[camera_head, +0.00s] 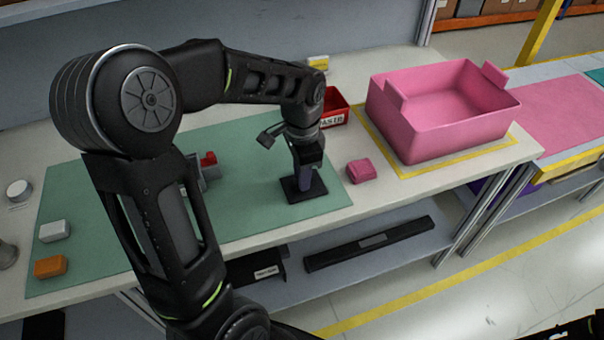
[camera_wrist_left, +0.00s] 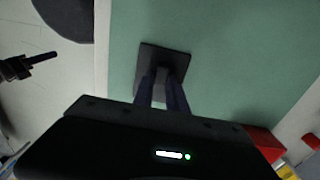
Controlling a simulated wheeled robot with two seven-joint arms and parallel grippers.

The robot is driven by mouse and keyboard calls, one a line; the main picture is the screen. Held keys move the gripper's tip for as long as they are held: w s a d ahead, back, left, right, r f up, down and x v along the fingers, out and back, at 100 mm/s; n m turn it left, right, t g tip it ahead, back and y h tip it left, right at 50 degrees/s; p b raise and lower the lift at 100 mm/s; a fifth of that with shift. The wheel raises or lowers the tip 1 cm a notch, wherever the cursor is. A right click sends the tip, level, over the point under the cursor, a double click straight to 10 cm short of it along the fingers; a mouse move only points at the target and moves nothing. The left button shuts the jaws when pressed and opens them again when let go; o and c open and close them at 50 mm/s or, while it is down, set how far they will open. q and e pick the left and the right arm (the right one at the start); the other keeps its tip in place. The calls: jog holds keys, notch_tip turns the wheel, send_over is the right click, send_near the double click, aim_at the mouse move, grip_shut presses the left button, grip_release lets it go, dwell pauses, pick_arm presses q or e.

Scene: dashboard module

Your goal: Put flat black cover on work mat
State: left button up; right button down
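The flat black cover (camera_head: 292,196) is a dark square plate at the right end of the green work mat (camera_head: 245,222). My left gripper (camera_head: 308,186) points down over it, fingertips at the middle of the plate. In the left wrist view the cover (camera_wrist_left: 178,62) lies just beyond the two fingers (camera_wrist_left: 160,80), with the mat (camera_wrist_left: 235,60) around it. The fingers stand a little apart; whether they grip a part of the cover is hidden. I cannot tell whether the cover rests on the mat or hangs just above it. A black gripper-like part, probably my right gripper (camera_wrist_left: 20,68), shows at the left.
A pink bin (camera_head: 440,135) stands on the right, with a pink block (camera_head: 360,171) beside it. A red labelled bin (camera_head: 335,108) is behind my gripper. White (camera_head: 54,231) and orange (camera_head: 50,267) blocks lie left. A long black bar (camera_head: 370,243) is on the lower shelf.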

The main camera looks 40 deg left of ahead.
pick_arm(q)
jog(key=o, duration=0.4)
jog(key=shift+o, duration=0.2)
notch_tip(320, 180, up, 12)
jog(key=shift+r, duration=0.15)
dwell(0.3)
dwell(0.4)
